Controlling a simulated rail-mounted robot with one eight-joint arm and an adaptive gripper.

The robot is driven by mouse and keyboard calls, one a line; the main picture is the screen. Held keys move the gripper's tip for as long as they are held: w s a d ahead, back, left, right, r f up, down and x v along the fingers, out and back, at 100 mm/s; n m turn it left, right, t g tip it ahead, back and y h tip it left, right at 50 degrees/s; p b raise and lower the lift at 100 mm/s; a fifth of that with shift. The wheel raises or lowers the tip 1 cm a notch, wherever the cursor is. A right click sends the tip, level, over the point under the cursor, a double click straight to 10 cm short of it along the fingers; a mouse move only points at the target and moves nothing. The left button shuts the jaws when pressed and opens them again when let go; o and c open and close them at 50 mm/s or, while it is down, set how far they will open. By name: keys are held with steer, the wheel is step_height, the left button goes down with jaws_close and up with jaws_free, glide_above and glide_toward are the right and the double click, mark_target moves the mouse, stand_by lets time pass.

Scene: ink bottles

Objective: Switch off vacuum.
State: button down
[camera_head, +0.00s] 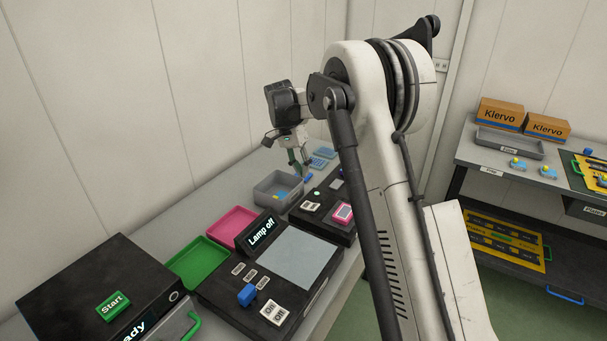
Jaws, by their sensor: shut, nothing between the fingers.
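My gripper (300,167) is shut and empty, pointing down above the far part of the left bench, over or just behind a grey bin. A black device (338,225) with a small white rocker switch (311,206), a round light and a pink-framed screen (343,212) stands right of the bin. My arm hides part of this device. I cannot read a vacuum label or the switch's position. The gripper is apart from this switch, farther back along the bench.
The grey bin (266,190) holds something blue. Nearer are a pink tray (232,222), a green tray (188,265), and a black unit with a "Lamp off" display (261,232) and On/Off switch (274,313). A "Start" box (113,305) stands front left. A second bench (475,155) is at right.

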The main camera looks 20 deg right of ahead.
mark_target(313, 207)
steer(key=x, duration=1.1)
steer(key=shift+f, duration=0.2)
